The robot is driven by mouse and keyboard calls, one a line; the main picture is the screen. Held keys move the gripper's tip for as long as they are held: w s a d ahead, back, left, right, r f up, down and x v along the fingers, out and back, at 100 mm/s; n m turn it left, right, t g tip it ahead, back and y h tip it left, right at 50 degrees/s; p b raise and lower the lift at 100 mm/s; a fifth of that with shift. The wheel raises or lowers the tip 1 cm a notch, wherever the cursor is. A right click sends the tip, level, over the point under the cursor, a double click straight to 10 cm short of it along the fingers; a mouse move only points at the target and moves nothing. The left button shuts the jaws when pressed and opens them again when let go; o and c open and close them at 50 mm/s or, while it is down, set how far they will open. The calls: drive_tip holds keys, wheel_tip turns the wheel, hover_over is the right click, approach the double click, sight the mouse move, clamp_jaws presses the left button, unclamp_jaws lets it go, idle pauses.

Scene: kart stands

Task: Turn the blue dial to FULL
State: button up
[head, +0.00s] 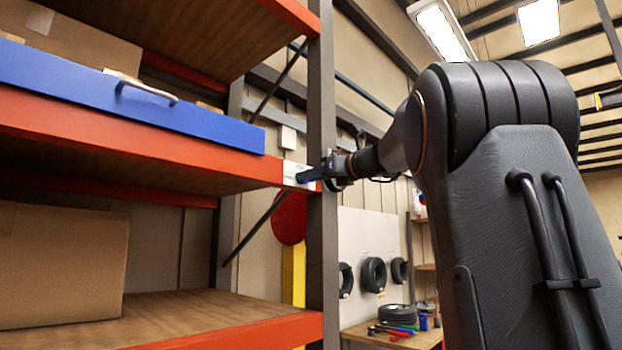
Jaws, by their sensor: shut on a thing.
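The blue dial (306,176) is small in the head view, in front of a white plate (292,171) at the right end of the orange shelf beam. My gripper (322,176) reaches in from the right and is shut on the dial, beside the grey rack post. The gripper hides much of the dial. The dial's pointer and the markings on the plate, including FULL, are too small or hidden to read.
A blue drawer (130,100) with a silver handle sits on the shelf above the beam. A grey rack post (322,250) stands by my gripper. A cardboard box (60,265) is on the lower shelf. Tyres (374,275) hang behind.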

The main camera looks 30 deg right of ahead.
drive_tip(key=n+b, duration=0.7)
drive_tip(key=n, duration=0.5)
drive_tip(key=n+b, duration=0.7)
drive_tip(key=n, duration=0.4)
drive_tip(key=shift+f+n+y, duration=0.2)
drive_tip(key=shift+n+y, duration=0.2)
drive_tip(key=shift+b, duration=0.3)
drive_tip(key=o, duration=1.1)
drive_tip(key=shift+c, duration=0.2)
